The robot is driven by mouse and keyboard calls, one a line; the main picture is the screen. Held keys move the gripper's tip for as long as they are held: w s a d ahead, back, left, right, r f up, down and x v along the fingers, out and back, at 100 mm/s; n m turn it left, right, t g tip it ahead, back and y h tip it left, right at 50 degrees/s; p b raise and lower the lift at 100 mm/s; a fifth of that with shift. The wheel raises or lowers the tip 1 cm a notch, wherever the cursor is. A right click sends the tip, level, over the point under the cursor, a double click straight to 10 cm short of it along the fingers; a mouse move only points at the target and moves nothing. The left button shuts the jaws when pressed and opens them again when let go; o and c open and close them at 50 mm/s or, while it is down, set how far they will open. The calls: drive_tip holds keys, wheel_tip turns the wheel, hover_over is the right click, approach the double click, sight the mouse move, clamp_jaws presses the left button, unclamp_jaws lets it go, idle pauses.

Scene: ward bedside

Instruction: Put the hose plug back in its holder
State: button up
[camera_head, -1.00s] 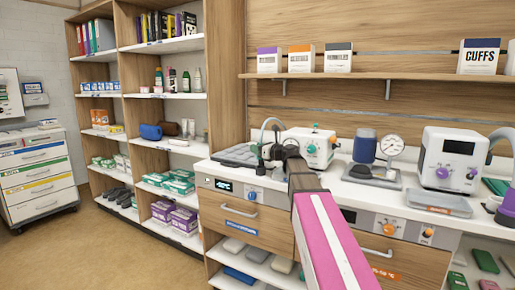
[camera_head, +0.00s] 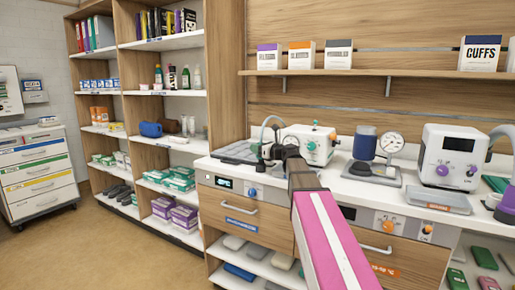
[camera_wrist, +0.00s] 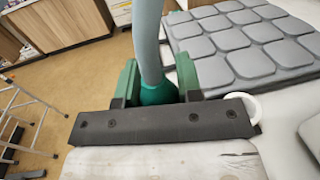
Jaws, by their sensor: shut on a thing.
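My gripper (camera_head: 268,153) is over the left end of the white counter, beside the white device with the teal knob (camera_head: 312,145). In the wrist view its green fingers (camera_wrist: 157,84) are shut on the teal hose plug (camera_wrist: 158,94). The grey hose (camera_wrist: 147,40) rises from the plug, and in the head view the hose (camera_head: 266,126) arches towards the device. A white ring (camera_wrist: 254,104), possibly part of the holder, shows beside the right finger, partly hidden by my gripper. The plug's lower end is hidden, so I cannot tell whether it touches the holder.
A grey padded mat (camera_wrist: 240,45) lies close to the gripper. A pressure gauge stand (camera_head: 372,172), a white device with a purple knob (camera_head: 452,155) and a clear-lidded tray (camera_head: 437,200) stand farther right. A shelf (camera_head: 400,75) runs above the counter.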

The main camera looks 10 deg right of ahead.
drive_tip(key=shift+f, duration=1.35)
drive_tip(key=o, duration=1)
drive_tip(key=v, duration=1)
drive_tip(key=shift+s+d, duration=0.25)
